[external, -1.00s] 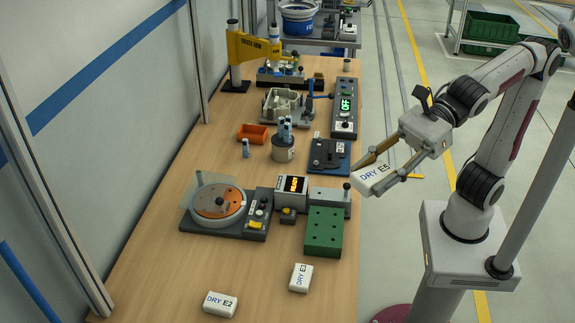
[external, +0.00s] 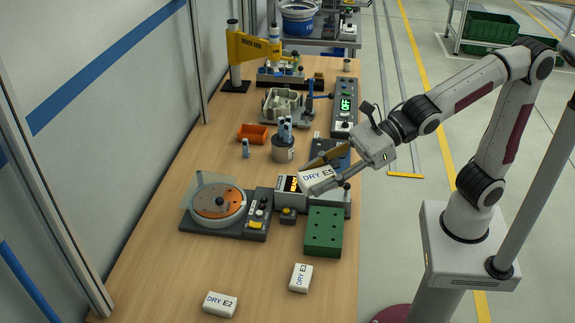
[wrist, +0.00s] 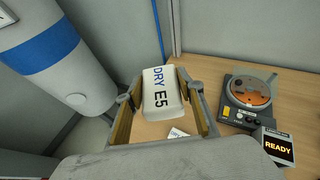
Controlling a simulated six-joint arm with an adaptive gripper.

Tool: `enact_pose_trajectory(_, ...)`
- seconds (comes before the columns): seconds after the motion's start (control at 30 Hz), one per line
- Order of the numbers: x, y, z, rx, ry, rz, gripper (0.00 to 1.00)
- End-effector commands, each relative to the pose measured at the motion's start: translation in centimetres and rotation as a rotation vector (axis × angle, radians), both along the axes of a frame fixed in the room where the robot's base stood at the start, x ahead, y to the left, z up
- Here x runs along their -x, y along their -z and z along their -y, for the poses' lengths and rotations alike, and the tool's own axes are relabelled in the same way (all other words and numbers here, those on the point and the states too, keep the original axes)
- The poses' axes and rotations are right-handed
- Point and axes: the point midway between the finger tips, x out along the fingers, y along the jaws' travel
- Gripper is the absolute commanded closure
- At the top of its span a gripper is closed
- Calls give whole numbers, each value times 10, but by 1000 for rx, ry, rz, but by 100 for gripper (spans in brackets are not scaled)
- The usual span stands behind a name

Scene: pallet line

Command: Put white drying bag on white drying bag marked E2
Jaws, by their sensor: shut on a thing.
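My gripper (external: 328,172) is shut on a white drying bag marked E5 (external: 317,178) and holds it in the air over the right part of the bench, in front of the display box. The bag also shows between the fingers in the wrist view (wrist: 160,92). The white drying bag marked E2 (external: 220,305) lies flat at the near end of the bench, well below and left of my gripper in the external view. Another white bag (external: 301,278), its mark hard to read, lies to its right. In the wrist view a white bag (wrist: 178,133) is partly hidden below the held bag.
A turntable device (external: 218,205) stands at the bench's middle left. A display box (external: 291,188) and a green block with holes (external: 323,232) stand close to the held bag. A wall (external: 90,90) runs along the left. The bench (external: 170,275) is clear around E2.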

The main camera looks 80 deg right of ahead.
Motion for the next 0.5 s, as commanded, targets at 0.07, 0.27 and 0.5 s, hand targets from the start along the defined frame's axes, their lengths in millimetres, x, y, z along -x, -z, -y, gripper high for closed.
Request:
enact_pose_trajectory(0.07,-16,14,15,5,33,-3,84)
enact_pose_trajectory(0.27,-50,43,52,8,102,-2,84)
enact_pose_trajectory(0.5,-83,79,102,8,185,-3,84)
